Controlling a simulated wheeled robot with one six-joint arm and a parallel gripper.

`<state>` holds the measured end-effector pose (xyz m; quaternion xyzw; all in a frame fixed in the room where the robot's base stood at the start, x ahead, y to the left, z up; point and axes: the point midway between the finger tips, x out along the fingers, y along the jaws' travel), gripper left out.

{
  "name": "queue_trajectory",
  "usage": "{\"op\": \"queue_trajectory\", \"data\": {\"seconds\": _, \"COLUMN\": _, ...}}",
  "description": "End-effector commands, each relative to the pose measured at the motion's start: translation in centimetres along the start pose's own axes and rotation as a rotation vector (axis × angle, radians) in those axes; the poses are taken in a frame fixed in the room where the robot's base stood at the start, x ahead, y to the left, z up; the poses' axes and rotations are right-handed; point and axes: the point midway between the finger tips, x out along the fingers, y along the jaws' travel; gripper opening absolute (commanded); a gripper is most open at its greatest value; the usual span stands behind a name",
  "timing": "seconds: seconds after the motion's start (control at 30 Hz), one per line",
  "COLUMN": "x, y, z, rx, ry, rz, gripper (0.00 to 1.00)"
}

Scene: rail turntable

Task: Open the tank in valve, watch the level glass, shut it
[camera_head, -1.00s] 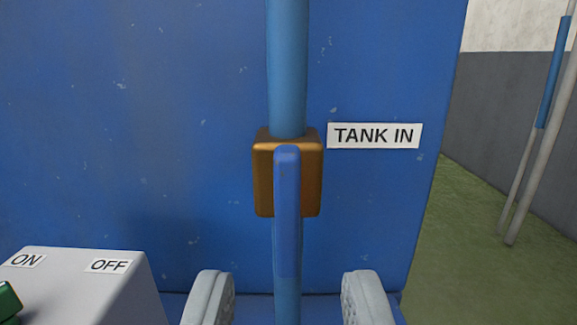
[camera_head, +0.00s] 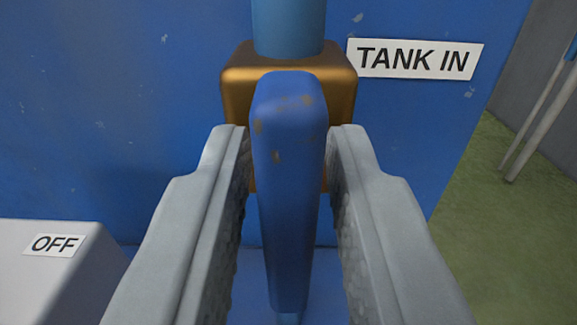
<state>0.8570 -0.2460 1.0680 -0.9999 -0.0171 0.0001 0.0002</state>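The tank in valve has a brass body (camera_head: 340,75) on a vertical blue pipe (camera_head: 288,28), beside a white "TANK IN" label (camera_head: 415,59). Its blue lever handle (camera_head: 289,165) has worn spots and points down, in line with the pipe. My gripper (camera_head: 289,145) is open, with one grey finger on each side of the handle. A narrow gap shows between the handle and each finger. No level glass can be made out in this view.
A grey box with an "OFF" label (camera_head: 54,245) stands at the lower left. A blue panel (camera_head: 120,110) is behind the valve. Thin poles (camera_head: 540,120) stand on the green floor (camera_head: 490,240) at the right.

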Motion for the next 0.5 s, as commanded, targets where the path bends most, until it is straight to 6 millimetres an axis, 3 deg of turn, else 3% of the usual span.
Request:
{"op": "queue_trajectory", "data": {"seconds": 0.03, "x": -0.01, "y": 0.00, "z": 0.00, "rx": 0.000, "ry": 0.000, "rz": 0.000, "gripper": 0.13}}
{"op": "queue_trajectory", "data": {"seconds": 0.1, "x": -0.01, "y": 0.01, "z": 0.00, "rx": 0.000, "ry": 0.000, "rz": 0.000, "gripper": 0.00}}
{"op": "queue_trajectory", "data": {"seconds": 0.3, "x": -0.02, "y": -0.01, "z": -0.01, "rx": -0.016, "ry": 0.000, "rz": 0.000, "gripper": 0.00}}
{"op": "queue_trajectory", "data": {"seconds": 0.5, "x": -0.02, "y": -0.13, "z": 0.00, "rx": -0.148, "ry": 0.000, "rz": 0.000, "gripper": 0.00}}
